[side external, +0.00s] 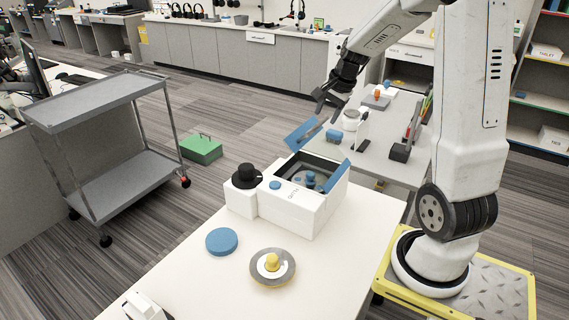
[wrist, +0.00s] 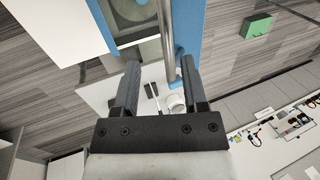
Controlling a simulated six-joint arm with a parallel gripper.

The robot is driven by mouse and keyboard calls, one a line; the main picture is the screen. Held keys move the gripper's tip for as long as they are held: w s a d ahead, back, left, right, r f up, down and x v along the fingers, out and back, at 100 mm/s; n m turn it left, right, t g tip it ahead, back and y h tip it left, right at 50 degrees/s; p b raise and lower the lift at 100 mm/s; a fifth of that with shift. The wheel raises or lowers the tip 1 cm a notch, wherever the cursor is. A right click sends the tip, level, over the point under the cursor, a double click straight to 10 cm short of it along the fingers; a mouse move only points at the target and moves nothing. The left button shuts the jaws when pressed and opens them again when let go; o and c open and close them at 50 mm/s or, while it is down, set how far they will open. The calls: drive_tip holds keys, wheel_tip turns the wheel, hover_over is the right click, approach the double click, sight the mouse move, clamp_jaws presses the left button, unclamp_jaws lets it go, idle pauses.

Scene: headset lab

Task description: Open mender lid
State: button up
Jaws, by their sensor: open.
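The mender is a white box (side external: 292,207) on the near white table. Its top opening is uncovered, and blue parts show inside. A blue panel (side external: 302,135) stands tilted up at its far edge, and another blue piece (side external: 338,176) is at its right edge; I cannot tell whether both belong to the lid. My gripper (side external: 331,98) is open, above and beyond the box, near the tilted panel. In the wrist view, a blue strip (wrist: 186,24) and a grey bar (wrist: 165,38) show near the fingertips of my gripper (wrist: 160,62). Contact cannot be told.
A black knob (side external: 246,172) tops the box's left side. A blue disc (side external: 221,241) and a grey disc with a yellow knob (side external: 272,262) lie in front. A second table (side external: 391,165) with small items stands behind. A grey cart (side external: 107,100) and green case (side external: 202,148) are left.

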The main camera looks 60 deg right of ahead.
drive_tip(key=shift+v, duration=1.65)
